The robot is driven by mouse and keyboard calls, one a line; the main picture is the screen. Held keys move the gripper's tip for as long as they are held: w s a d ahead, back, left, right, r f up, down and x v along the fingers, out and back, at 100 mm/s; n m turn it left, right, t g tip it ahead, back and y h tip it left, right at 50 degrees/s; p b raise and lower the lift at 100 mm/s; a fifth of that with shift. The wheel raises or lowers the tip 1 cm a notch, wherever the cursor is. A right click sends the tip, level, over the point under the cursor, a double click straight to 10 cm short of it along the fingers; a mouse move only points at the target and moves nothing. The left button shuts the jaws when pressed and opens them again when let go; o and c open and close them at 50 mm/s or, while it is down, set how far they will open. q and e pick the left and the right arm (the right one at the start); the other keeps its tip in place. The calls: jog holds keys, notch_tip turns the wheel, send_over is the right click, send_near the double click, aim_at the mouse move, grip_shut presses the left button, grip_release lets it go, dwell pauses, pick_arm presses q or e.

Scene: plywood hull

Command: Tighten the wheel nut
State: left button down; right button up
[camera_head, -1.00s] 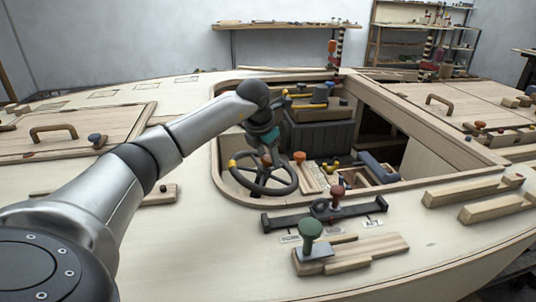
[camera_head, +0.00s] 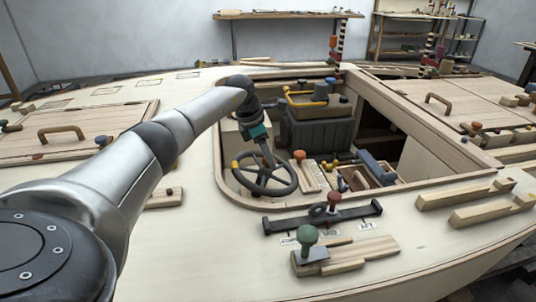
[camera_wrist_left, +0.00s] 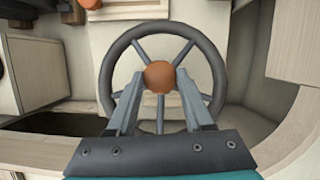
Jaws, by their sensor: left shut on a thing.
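The dark grey steering wheel (camera_head: 290,187) with several spokes sits in the open cockpit well. In the left wrist view the wheel (camera_wrist_left: 213,62) fills the middle. The wheel nut (camera_wrist_left: 158,76) is a round orange-brown knob at its hub. My left gripper (camera_wrist_left: 158,84) is shut on this nut, with one finger on each side. In the head view my left gripper (camera_head: 271,166) reaches down to the hub from above, and the nut is mostly hidden there. My right gripper is not in view.
An orange-topped knob (camera_head: 299,155) stands just right of the wheel. A dark box (camera_head: 318,132) stands behind it. In front, on deck, are a dark bar with a red knob (camera_head: 334,198) and a green knob (camera_head: 307,237). The well's wooden rim surrounds the wheel.

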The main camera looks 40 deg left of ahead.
pick_arm(q)
jog(key=shift+m+h, duration=0.3)
jog(key=shift+m, duration=0.3)
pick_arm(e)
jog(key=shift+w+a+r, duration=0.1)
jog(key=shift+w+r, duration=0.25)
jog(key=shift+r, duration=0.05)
pick_arm(q)
jog(key=shift+a+g, duration=0.1)
jog(key=shift+g, duration=0.2)
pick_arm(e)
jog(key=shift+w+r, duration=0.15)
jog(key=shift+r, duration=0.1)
pick_arm(q)
jog(key=shift+c, duration=1.5)
grip_release()
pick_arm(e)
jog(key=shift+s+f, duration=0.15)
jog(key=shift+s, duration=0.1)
pick_arm(q)
jog(key=shift+r, duration=0.1)
